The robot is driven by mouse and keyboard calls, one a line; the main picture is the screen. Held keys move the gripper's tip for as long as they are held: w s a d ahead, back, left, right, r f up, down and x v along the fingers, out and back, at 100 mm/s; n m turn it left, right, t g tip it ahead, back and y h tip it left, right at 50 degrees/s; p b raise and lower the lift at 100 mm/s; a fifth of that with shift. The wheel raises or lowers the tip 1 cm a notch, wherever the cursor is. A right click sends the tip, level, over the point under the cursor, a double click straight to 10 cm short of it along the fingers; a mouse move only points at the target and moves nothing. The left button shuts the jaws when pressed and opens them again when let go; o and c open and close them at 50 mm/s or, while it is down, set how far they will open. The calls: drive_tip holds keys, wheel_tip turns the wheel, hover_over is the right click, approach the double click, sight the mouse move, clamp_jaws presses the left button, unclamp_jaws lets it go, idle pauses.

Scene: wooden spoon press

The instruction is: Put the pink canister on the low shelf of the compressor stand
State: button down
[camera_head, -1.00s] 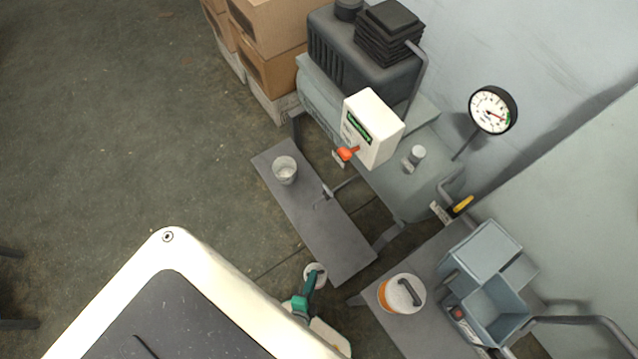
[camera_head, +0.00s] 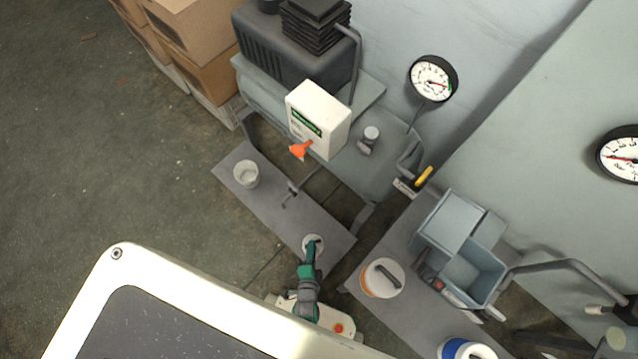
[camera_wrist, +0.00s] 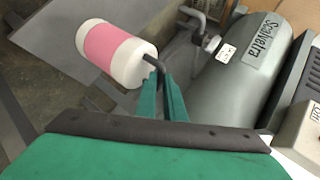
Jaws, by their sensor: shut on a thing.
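The pink canister (camera_wrist: 112,44), pink with white ends and a dark handle, is in the wrist view. My gripper (camera_wrist: 161,76) is shut on its handle. In the head view its white top (camera_head: 314,241) shows at my gripper (camera_head: 311,257), over the near right end of the low shelf (camera_head: 272,202). I cannot tell whether it touches the shelf. The low shelf is a long grey board in front of the compressor stand. The compressor's tank (camera_head: 352,165) also shows in the wrist view (camera_wrist: 235,75).
A whitish cup-like container (camera_head: 246,174) stands at the far left end of the shelf, with a dark fitting (camera_head: 291,192) near the middle. To the right, a grey bench (camera_head: 405,318) holds an orange-and-white canister (camera_head: 383,278) and grey bins (camera_head: 455,255). A blue-and-white canister (camera_head: 467,349) is nearer.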

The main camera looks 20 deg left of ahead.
sight(319, 254)
drive_tip(key=w+f, duration=0.7)
drive_tip(key=f, duration=0.2)
drive_tip(key=shift+d+f, duration=0.25)
drive_tip(key=shift+f, duration=0.1)
drive_tip(key=c, duration=1.8)
unclamp_jaws()
drive_tip(key=shift+f, duration=0.1)
drive_tip(key=shift+c, duration=0.2)
drive_tip(key=shift+s, duration=0.15)
drive_tip(key=v, duration=1)
drive_tip(key=shift+s, duration=0.1)
drive_tip(key=shift+s+d+r, duration=0.3)
drive_tip(key=shift+s+r, duration=0.25)
drive_tip(key=shift+r, duration=0.05)
drive_tip(key=shift+s+a, duration=0.1)
